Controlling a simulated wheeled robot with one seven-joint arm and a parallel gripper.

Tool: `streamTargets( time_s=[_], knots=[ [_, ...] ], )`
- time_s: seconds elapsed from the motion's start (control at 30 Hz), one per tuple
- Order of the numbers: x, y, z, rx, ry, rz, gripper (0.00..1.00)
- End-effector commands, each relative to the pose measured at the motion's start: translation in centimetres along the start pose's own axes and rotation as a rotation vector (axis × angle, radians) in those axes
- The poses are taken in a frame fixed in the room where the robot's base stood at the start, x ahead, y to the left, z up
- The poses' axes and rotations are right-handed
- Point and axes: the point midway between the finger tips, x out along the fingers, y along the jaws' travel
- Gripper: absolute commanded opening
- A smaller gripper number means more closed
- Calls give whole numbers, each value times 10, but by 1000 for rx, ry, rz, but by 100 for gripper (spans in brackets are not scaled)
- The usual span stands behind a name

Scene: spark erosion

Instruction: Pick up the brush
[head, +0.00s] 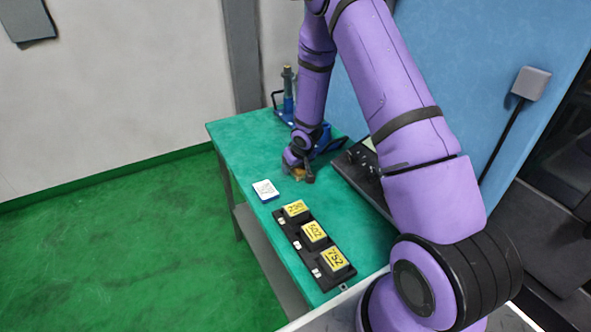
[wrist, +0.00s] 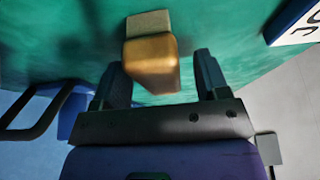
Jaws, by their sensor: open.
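The brush (wrist: 150,57) shows in the wrist view as a tan wooden block with a paler grey-beige part at its far end. It lies over the green tabletop, and its near end reaches between the two dark fingers of my gripper (wrist: 162,78). The fingers are apart, with a visible gap between the brush and the right finger. In the head view my gripper (head: 299,170) is low over the table, and only a small tan bit of the brush (head: 299,175) shows beneath it.
On the green table (head: 240,130) a white card with a blue edge (head: 265,190) lies left of my gripper. A black rack (head: 300,243) with yellow numbered blocks is nearer. A blue device (head: 289,105) stands behind, and a dark control box (head: 362,172) stands to the right.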

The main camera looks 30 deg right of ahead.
Motion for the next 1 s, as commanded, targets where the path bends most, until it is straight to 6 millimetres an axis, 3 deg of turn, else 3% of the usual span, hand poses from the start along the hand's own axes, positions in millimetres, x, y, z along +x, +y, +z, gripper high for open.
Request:
streamTargets(
  time_s=[0.07,0.3,0.37,0.77,1.0],
  knots=[
    [0,0,0,0,0,0,66],
    [0,0,0,0,0,0,12],
    [0,0,0,0,0,0,8],
    [-10,0,-5,2,2,0,8],
    [-45,2,-19,3,5,1,8]
  ],
)
